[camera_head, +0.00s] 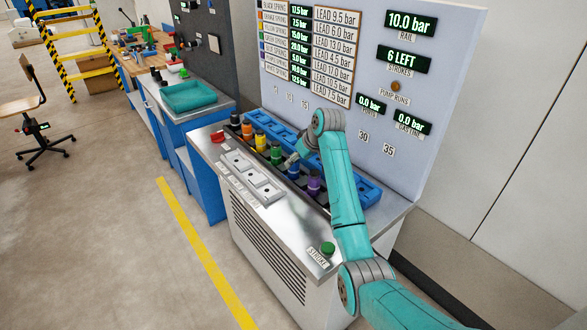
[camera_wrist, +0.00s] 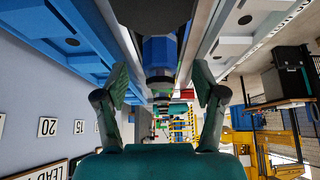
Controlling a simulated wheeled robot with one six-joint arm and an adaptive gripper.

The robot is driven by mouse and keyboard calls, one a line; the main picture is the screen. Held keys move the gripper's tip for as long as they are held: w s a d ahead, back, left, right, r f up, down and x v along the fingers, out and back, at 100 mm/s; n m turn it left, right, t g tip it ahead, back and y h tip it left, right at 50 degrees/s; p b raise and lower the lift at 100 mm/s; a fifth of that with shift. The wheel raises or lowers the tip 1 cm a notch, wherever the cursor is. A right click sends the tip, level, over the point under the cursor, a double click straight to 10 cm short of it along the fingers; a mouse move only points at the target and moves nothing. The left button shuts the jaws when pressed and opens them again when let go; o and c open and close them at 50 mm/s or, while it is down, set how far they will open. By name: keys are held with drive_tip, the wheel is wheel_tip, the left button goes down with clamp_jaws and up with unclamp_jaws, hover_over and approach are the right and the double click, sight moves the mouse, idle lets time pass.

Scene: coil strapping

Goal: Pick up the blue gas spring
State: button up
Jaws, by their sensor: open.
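The blue gas spring (camera_head: 293,172) stands in a row of coloured springs on the metal bench, between the green spring (camera_head: 276,154) and the purple spring (camera_head: 314,183). My gripper (camera_head: 291,160) is close by it, and its fingers are small and partly merged with the springs in the head view. In the wrist view the blue spring (camera_wrist: 160,50) lies between and beyond my two open fingers (camera_wrist: 160,82), with nothing held. A visible gap lies on each side of it. Whether a finger touches it cannot be told.
Black (camera_head: 235,118), orange (camera_head: 247,128) and yellow (camera_head: 260,139) springs stand farther along the row. A blue block rail (camera_head: 368,191) runs behind, below the upright display panel (camera_head: 440,90). A white socketed plate (camera_head: 250,177) and a green button (camera_head: 327,248) are in front.

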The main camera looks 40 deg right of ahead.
drive_tip(key=shift+x, duration=2.35)
clamp_jaws()
